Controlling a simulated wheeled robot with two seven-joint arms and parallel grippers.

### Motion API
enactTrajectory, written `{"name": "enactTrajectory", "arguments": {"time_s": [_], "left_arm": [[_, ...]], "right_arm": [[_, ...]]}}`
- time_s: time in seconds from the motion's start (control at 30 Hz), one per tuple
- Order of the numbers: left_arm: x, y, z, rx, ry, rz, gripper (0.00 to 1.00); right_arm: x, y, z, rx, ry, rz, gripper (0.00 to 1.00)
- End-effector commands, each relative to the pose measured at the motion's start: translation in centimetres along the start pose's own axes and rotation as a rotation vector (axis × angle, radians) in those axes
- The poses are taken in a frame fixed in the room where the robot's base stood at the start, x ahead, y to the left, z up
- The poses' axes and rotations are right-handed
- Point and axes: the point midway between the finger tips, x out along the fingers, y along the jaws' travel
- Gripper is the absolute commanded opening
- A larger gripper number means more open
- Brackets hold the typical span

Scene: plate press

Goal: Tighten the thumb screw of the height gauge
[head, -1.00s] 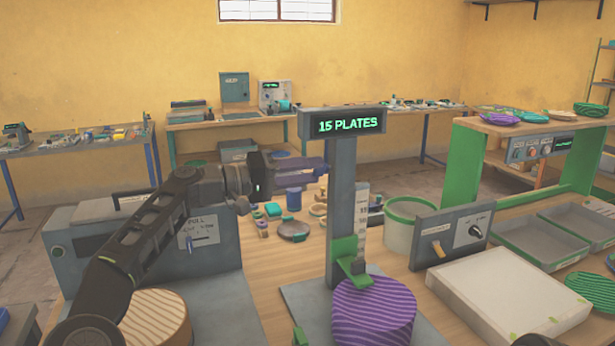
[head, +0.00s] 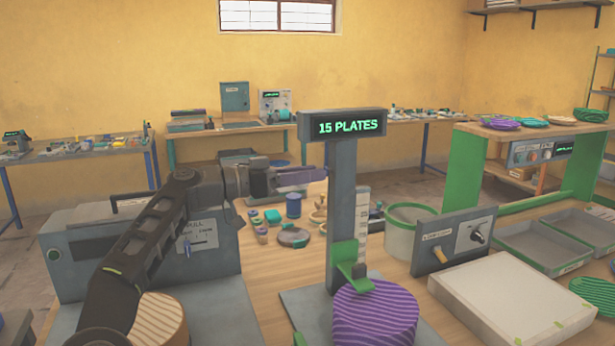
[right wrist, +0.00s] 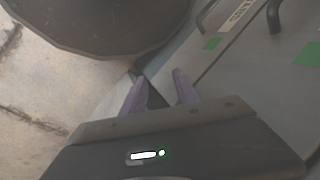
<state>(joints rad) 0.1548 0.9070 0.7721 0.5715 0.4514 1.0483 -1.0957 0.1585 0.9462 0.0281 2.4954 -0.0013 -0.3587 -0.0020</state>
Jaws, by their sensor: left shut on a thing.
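The height gauge is a grey post (head: 341,210) with a "15 PLATES" display (head: 347,126) on top, a white scale (head: 363,215) and a green slider (head: 347,255). A stack of purple striped plates (head: 374,315) sits under the slider. My left gripper (head: 322,176) reaches in from the left, its purple fingertips against the left side of the post. It is shut on the thumb screw, which its fingers hide. My right gripper (right wrist: 158,88) shows in the right wrist view, its purple fingers apart with nothing between them.
A grey box with a pull lever (head: 187,247) stands at the left, with tan striped plates (head: 157,318) before it. Small parts lie behind the gauge. A round bin (head: 408,228), a knob panel (head: 455,242) and a white block (head: 512,300) stand at the right.

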Motion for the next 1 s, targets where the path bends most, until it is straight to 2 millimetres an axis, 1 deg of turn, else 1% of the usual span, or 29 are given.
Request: {"name": "enactTrajectory", "arguments": {"time_s": [0.03, 0.3, 0.8, 0.83, 1.0], "left_arm": [[0.07, -0.01, 0.3, 0.028, -0.005, 0.002, 0.0], [0.1, 0.01, 0.3, 0.139, -0.005, 0.003, 0.0], [0.08, 0.0, 0.29, 0.163, -0.006, 0.002, 0.0], [0.08, -0.01, 0.29, 0.162, -0.005, 0.002, 0.37], [0.05, -0.01, 0.19, 0.162, -0.004, 0.001, 0.51]], "right_arm": [[0.11, 0.04, 0.0, 0.0, 0.0, 0.0, 0.36], [0.24, 0.09, 0.0, 0.0, 0.0, 0.0, 0.36], [0.25, 0.1, 0.0, 0.0, 0.0, 0.0, 0.36], [0.25, 0.1, 0.0, 0.0, 0.0, 0.0, 0.36], [0.24, 0.1, 0.0, 0.0, 0.0, 0.0, 0.36]]}}
